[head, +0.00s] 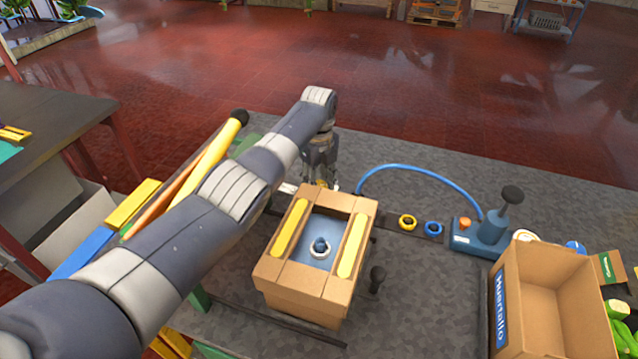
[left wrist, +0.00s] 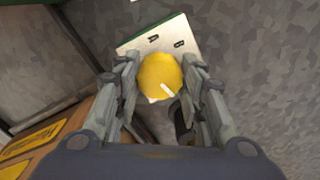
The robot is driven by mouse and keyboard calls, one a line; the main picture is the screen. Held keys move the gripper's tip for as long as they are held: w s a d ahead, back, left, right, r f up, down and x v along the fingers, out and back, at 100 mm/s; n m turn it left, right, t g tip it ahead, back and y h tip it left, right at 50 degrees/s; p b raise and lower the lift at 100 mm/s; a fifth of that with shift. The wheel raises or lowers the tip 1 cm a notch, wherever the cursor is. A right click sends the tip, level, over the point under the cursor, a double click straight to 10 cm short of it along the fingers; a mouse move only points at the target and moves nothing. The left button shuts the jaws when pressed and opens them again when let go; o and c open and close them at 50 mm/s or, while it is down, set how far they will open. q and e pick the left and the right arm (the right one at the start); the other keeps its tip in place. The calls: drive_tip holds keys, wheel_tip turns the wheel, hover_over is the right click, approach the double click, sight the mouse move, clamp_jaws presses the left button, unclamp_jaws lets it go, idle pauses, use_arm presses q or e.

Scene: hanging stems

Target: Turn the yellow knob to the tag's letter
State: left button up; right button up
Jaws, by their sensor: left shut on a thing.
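The yellow knob (left wrist: 160,75) is between the fingers of my left gripper (left wrist: 161,82) in the left wrist view, and the gripper is shut on it. A short white mark on the knob points to the lower right in that view. In the head view my left gripper (head: 322,182) reaches down just behind a cardboard box (head: 290,275), and the knob is mostly hidden. I cannot make out a tag. My right gripper is not in view.
A blue hose (head: 425,172) arcs to a blue pump (head: 485,236) at the right. A yellow ring (head: 407,222) and a blue ring (head: 433,229) sit between. An open cardboard box (head: 552,285) stands at the front right.

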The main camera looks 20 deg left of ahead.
sight(319, 184)
use_arm(q)
drive_tip(key=shift+r, duration=0.1)
drive_tip(key=o, duration=1.1)
wheel_tip(319, 184, up, 12)
